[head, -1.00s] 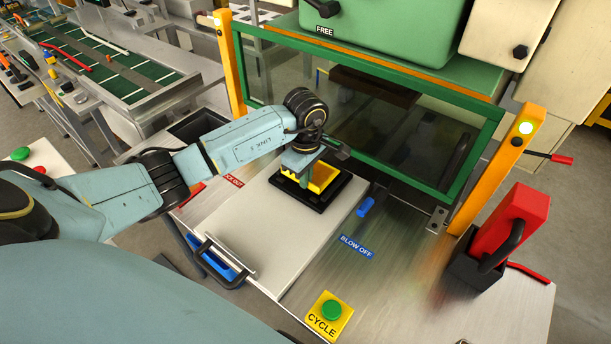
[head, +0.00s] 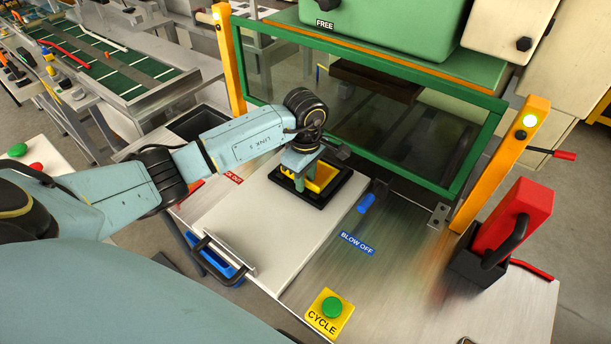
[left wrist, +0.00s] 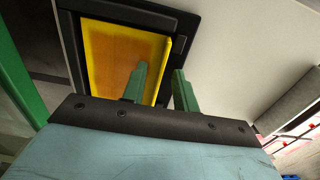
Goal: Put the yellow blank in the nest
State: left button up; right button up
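The yellow blank (head: 322,178) lies inside the black nest (head: 331,194) on the pale sliding plate. In the left wrist view the blank (left wrist: 110,55) sits within the nest's black frame (left wrist: 186,24), with a raised edge along its right side. My left gripper (head: 305,183) is directly above the nest, pointing down. In the left wrist view its green fingers (left wrist: 160,72) are apart, one on each side of the raised edge, with gaps showing. The gripper and wrist hide part of the blank in the head view. My right gripper is not in view.
A green-framed guard (head: 370,62) stands behind the nest, between orange posts (head: 223,60). A blue peg (head: 366,203), a CYCLE button (head: 331,307) and a red-handled block (head: 497,228) are to the right and front. The plate's front part (head: 250,228) is clear.

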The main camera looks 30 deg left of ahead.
pick_arm(q)
notch_tip(320, 180, up, 13)
jog(key=shift+r, duration=0.2)
dwell(0.5)
